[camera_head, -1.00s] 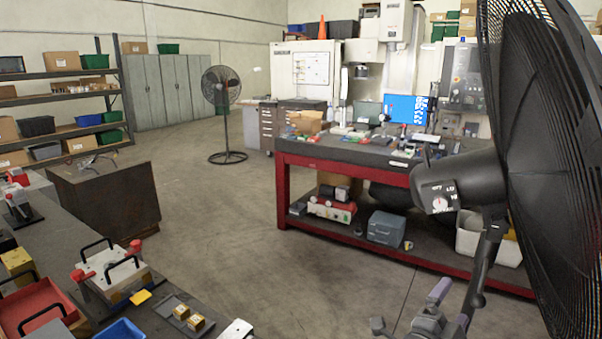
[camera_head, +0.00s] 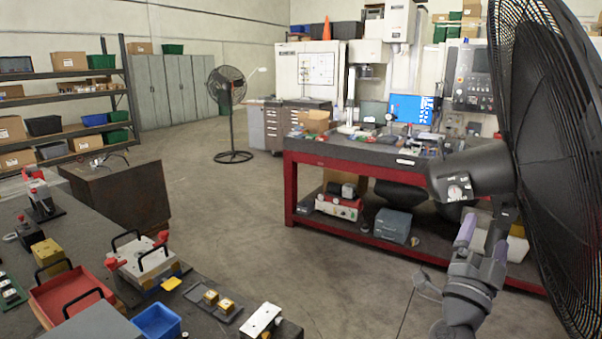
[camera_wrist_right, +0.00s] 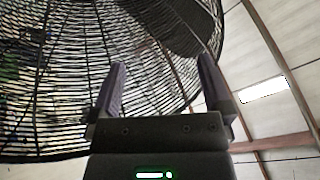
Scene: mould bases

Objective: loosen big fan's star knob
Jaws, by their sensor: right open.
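The big black fan (camera_head: 565,150) fills the right side of the head view, its motor housing (camera_head: 472,172) and dial facing me. Its pole drops from the housing behind my right gripper (camera_head: 484,238). That gripper is open, with its fingers pointing up just below the housing, in front of the pole. I cannot make out the star knob; the gripper and wrist cover that part of the pole. In the right wrist view, the open fingers of the gripper (camera_wrist_right: 160,66) have the fan's wire cage (camera_wrist_right: 70,80) beyond them. No object shows between them. My left gripper is not in view.
A red workbench (camera_head: 340,157) stands behind the fan, with bins and boxes on its lower shelf. A smaller fan (camera_head: 226,90) stands farther back. A dark table (camera_head: 205,318) with mould parts and trays fills the lower left. The middle floor is clear.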

